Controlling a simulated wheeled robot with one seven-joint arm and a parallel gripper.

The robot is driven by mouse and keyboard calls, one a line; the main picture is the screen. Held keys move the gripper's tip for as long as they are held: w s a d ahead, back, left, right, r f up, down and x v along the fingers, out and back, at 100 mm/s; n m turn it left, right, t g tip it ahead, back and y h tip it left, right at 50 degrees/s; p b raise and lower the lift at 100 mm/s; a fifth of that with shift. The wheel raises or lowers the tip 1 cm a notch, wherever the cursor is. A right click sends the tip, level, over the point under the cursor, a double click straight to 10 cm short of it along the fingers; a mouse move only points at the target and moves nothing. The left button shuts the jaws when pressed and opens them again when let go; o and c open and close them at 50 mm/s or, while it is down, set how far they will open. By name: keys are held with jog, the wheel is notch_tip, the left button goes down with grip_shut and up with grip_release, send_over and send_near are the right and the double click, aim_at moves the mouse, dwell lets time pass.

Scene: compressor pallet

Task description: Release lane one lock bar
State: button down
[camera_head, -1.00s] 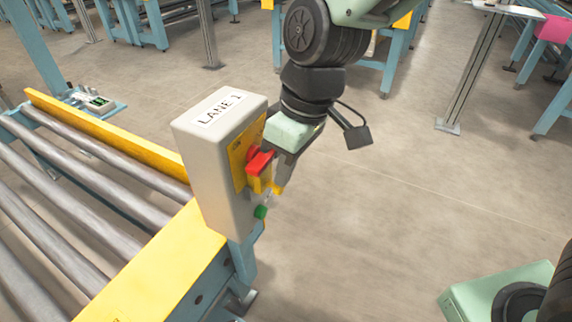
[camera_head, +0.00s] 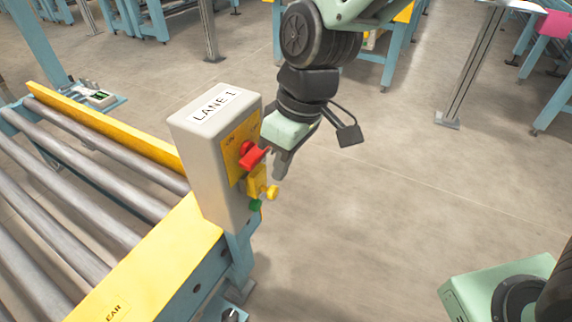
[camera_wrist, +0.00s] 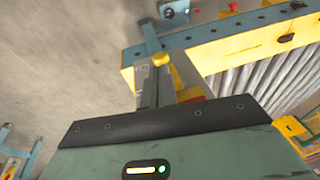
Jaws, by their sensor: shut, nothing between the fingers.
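The grey control box labelled "LANE 1" (camera_head: 212,150) stands at the corner of the roller conveyor in the head view. Its yellow face carries a red rotary handle (camera_head: 254,157), a yellow part with a round knob (camera_head: 271,192) below it, and a green button (camera_head: 255,205) at the bottom. My gripper (camera_head: 279,170) is shut and empty, pointing down just right of the red handle and above the yellow knob. In the wrist view a yellow knob (camera_wrist: 161,58) shows at the fingertips; contact cannot be told. I cannot make out a lock bar for certain.
The roller conveyor (camera_head: 75,215) with yellow side rails lies to the left. A grey post (camera_head: 470,70) stands at the upper right, and blue-legged tables line the back.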

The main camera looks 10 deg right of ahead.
jog(key=p+v, duration=0.1)
jog(key=v, duration=1)
jog(key=shift+p, duration=0.35)
jog(key=s+d+f+m+h, duration=0.1)
jog(key=s+d+f, duration=0.2)
jog(key=s, duration=0.4)
jog(key=s+d+f+m+h, duration=0.1)
jog(key=s+d+f+m, duration=0.2)
jog(key=s, duration=0.4)
notch_tip(320, 180, up, 14)
jog(key=n+p, duration=0.1)
jog(key=p, duration=1.3)
jog(key=shift+w+d, duration=0.15)
jog(key=shift+d, duration=0.15)
